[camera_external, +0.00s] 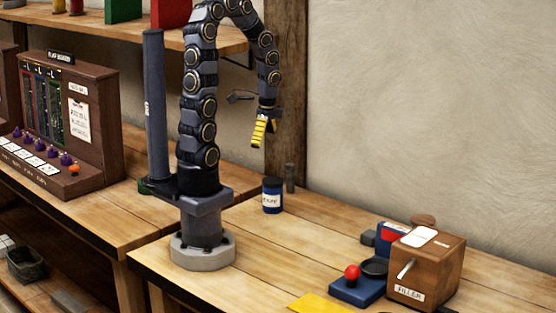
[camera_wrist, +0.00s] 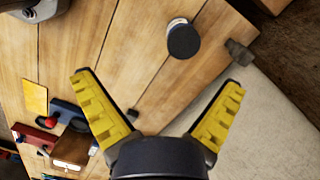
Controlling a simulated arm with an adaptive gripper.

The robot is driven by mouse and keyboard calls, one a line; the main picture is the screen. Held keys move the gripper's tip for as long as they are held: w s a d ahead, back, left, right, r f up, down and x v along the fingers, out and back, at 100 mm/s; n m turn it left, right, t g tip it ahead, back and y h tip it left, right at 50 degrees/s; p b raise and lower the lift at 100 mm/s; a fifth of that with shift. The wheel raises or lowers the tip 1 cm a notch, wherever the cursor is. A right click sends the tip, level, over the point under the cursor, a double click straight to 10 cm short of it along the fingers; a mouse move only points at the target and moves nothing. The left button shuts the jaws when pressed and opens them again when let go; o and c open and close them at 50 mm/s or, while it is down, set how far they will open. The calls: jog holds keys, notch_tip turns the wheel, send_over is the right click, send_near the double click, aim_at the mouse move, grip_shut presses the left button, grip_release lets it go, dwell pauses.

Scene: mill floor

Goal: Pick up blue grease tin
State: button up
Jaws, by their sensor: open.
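The blue grease tin (camera_external: 272,197), with a dark lid and a white label, stands upright on the wooden bench to the right of my base. In the wrist view the tin (camera_wrist: 183,40) shows mostly as its dark round lid, beyond and between my spread fingers. My gripper (camera_external: 259,132) hangs in the air above the bench, higher than the tin and apart from it. Its yellow fingers are open and empty in the wrist view (camera_wrist: 160,105).
A small dark post (camera_external: 290,178) stands just behind the tin by the wall. A wooden filler box (camera_external: 427,268), a blue base with a red knob (camera_external: 353,272) and a yellow sheet (camera_external: 320,304) are at the front right. Bench between tin and box is mostly clear.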

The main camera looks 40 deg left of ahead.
aim_at(274, 179)
jog(key=w+f+m, duration=0.1)
jog(key=f+m, duration=0.1)
jog(key=w+f+m, duration=0.2)
jog(key=f, duration=0.1)
jog(key=w+f+m, duration=0.2)
jog(key=f, duration=0.1)
jog(key=shift+a+f+t+h, duration=0.2)
jog(key=shift+a+t+h, duration=0.1)
jog(key=shift+h, duration=0.1)
notch_tip(274, 179, down, 2)
jog(key=shift+f+m, duration=0.15)
jog(key=shift+m, duration=0.15)
jog(key=shift+s+a+f, duration=0.15)
jog(key=shift+s+f, duration=0.05)
jog(key=shift+f, duration=1.2)
jog(key=shift+s+a+f, duration=0.1)
jog(key=shift+s+f, duration=0.1)
jog(key=shift+f, duration=1.15)
jog(key=c, duration=1.1)
